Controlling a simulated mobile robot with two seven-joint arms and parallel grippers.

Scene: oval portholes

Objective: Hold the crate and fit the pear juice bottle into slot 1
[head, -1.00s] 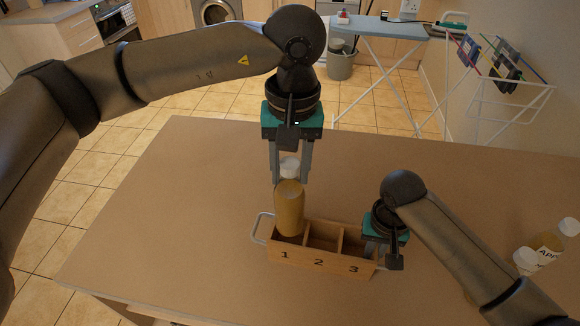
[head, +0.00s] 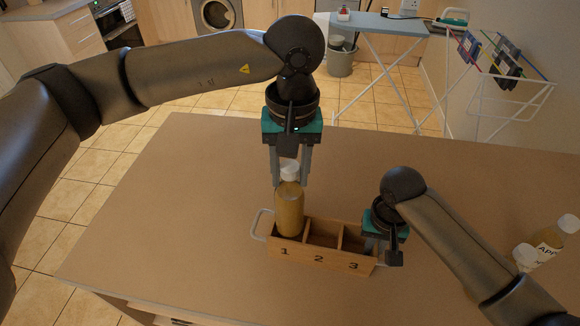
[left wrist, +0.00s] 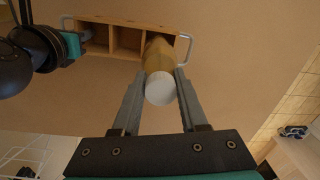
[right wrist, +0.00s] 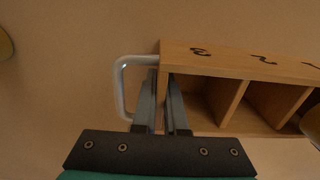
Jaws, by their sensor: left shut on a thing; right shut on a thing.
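The wooden crate (head: 318,259) stands on the table, with slots numbered 1, 2 and 3 from left to right and a pale handle at each end. My left gripper (head: 290,180) is shut on the upper part of a yellow-brown bottle (head: 290,208) with a white cap. The bottle is about upright, its lower end inside slot 1 and hidden by the front wall. The left wrist view shows the bottle (left wrist: 158,56) in the slot beside the handle. My right gripper (right wrist: 164,100) is shut on the crate's end wall by slot 3. Slots 2 and 3 look empty.
Two white-capped bottles (head: 548,240) stand at the table's right side; one label begins "AP". The table (head: 190,200) is clear left of and behind the crate. An ironing board and a drying rack stand beyond it on the floor.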

